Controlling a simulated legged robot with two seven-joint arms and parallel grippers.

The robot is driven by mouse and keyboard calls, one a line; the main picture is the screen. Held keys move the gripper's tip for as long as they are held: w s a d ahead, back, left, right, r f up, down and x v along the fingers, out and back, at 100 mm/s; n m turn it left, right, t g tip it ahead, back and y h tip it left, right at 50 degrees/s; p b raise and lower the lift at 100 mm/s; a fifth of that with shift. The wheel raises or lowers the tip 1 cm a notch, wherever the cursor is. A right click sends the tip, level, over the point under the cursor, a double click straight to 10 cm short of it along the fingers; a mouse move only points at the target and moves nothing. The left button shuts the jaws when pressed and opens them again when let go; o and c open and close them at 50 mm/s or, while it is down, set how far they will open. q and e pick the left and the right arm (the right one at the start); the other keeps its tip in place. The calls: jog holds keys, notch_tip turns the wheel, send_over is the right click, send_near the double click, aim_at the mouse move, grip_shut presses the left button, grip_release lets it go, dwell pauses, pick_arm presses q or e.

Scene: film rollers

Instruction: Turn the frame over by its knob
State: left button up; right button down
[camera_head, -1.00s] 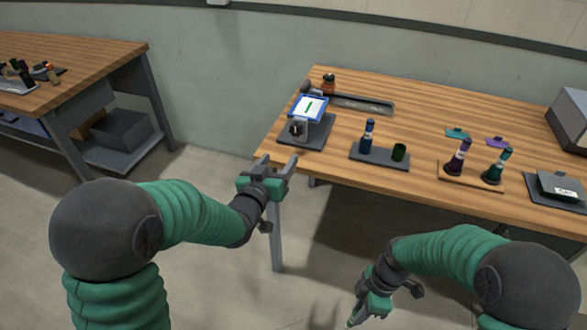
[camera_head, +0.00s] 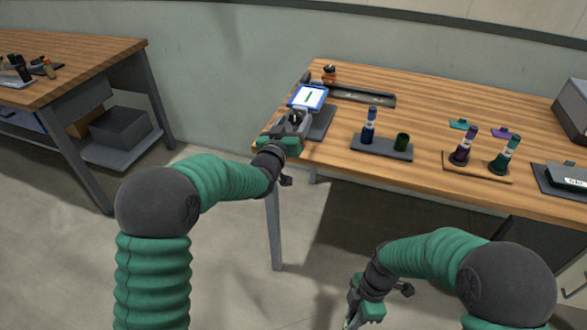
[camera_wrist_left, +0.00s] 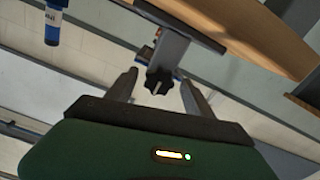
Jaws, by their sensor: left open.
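The blue-edged frame (camera_head: 308,97) with a white face and a green mark stands on a dark base (camera_head: 322,122) at the table's left end. My left gripper (camera_head: 294,124) is open in front of the stand and hides part of it. In the left wrist view, the dark lobed knob (camera_wrist_left: 160,81) on a grey post (camera_wrist_left: 170,52) lies between the open left fingers (camera_wrist_left: 159,90), apart from both. My right gripper (camera_head: 358,312) hangs low in front of the table; its jaws are not clear.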

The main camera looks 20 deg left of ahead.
pick_arm(q)
grip_shut()
dwell(0.3)
pick_arm(e)
jog(key=shift+f, duration=0.1)
pick_arm(q)
jog(key=m+b, duration=0.1)
jog(key=m, duration=0.3)
jog(key=shift+f+m+b, duration=0.1)
jog(key=shift+m+b, duration=0.2)
jog(key=shift+b, duration=0.1)
pick_arm(e)
jog(key=shift+f, duration=0.8)
pick_arm(q)
jog(key=m+b, duration=0.1)
jog(key=m, duration=0.3)
jog(key=shift+m+b, duration=0.3)
jog(key=shift+b, duration=0.05)
pick_arm(e)
jog(key=shift+f, duration=0.9)
pick_arm(q)
jog(key=m+b, duration=0.2)
jog(key=m, duration=0.2)
jog(key=shift+d+f+m, duration=0.1)
jog(key=shift+m, duration=0.2)
jog(key=shift+m+b, duration=0.8)
jog(key=shift+m, duration=1.2)
pick_arm(e)
jog(key=shift+f, duration=1.75)
